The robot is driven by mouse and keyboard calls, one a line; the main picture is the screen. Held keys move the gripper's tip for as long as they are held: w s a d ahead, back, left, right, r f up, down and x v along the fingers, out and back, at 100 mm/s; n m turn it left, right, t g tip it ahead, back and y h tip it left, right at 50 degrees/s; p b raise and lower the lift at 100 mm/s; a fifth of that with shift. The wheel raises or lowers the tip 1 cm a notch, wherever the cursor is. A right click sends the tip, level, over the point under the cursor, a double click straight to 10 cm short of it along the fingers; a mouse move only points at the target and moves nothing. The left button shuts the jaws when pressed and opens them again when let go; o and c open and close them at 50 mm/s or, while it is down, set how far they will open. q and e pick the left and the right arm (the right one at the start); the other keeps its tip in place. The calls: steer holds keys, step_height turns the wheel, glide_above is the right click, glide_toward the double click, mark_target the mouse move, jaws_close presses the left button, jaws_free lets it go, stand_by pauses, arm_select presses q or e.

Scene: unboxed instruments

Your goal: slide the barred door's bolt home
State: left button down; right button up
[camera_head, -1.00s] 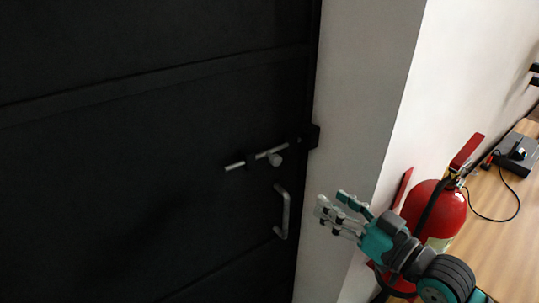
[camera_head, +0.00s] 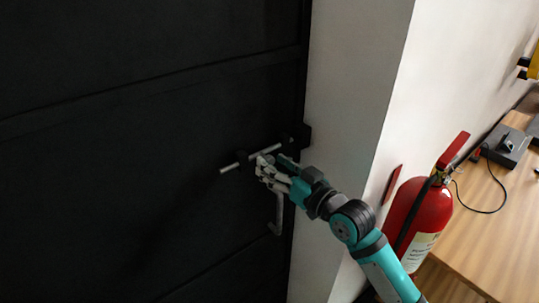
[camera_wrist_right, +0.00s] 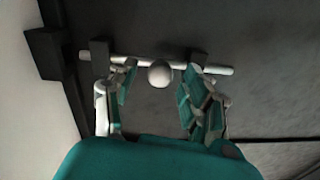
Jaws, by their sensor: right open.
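The dark door (camera_head: 120,190) carries a light metal bolt (camera_head: 230,167), a round bar running through dark brackets. In the right wrist view the bolt (camera_wrist_right: 130,62) lies across the picture, with its round knob (camera_wrist_right: 160,74) near the middle. Its left end stands just past a bracket (camera_wrist_right: 98,58), with a small gap to the dark keeper block (camera_wrist_right: 44,54) at the frame. The keeper (camera_head: 304,137) also shows in the head view. My right gripper (camera_head: 265,168) is open at the knob, its fingers (camera_wrist_right: 158,92) on either side. Contact cannot be told. My left gripper is out of view.
A grey pull handle (camera_head: 278,215) sits on the door just below my right gripper. A pale wall (camera_head: 350,100) stands right of the door. A red fire extinguisher (camera_head: 425,210) and a wooden table (camera_head: 490,230) are farther right.

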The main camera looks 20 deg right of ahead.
steer(key=shift+x, duration=1.05)
jaws_close()
steer(key=shift+d, duration=0.1)
